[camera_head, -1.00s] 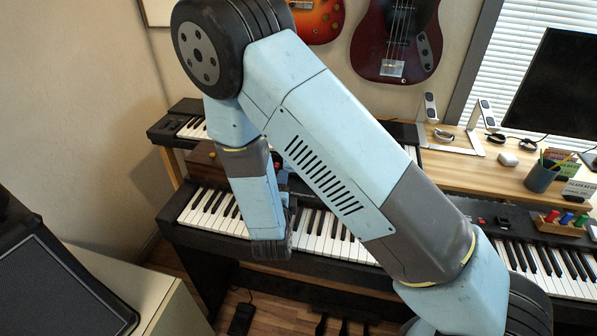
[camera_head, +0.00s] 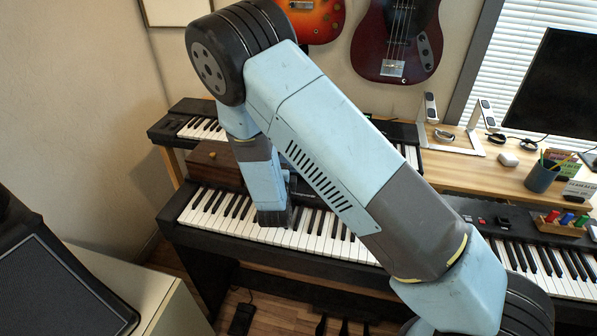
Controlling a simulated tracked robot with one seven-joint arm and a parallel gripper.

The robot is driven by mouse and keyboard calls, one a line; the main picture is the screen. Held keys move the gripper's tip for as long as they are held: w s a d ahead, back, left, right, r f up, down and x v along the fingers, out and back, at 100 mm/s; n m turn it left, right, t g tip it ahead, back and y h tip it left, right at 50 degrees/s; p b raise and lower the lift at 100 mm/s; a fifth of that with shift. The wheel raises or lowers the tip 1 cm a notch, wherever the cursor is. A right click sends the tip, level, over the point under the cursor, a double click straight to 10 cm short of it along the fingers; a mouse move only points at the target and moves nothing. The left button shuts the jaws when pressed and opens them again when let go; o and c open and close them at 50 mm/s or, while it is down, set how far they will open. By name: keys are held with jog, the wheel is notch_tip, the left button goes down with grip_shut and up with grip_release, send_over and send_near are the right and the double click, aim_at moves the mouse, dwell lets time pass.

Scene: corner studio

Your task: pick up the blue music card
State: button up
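I cannot make out a blue music card in this view; my arm covers part of the piano top. My gripper (camera_head: 274,217) is the dark end of my blue arm and hangs over the white and black keys of the front keyboard (camera_head: 330,240). Its fingers are too small and dark to tell whether they are open or shut, and I see nothing held in it.
A brown wooden box (camera_head: 212,160) sits behind the keys, left of my arm. A wooden desk (camera_head: 470,175) at right holds a dark pencil cup (camera_head: 541,177), small cards (camera_head: 578,189) and a monitor (camera_head: 556,85). A speaker (camera_head: 55,280) stands at lower left.

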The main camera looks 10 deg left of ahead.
jog(key=c, duration=0.7)
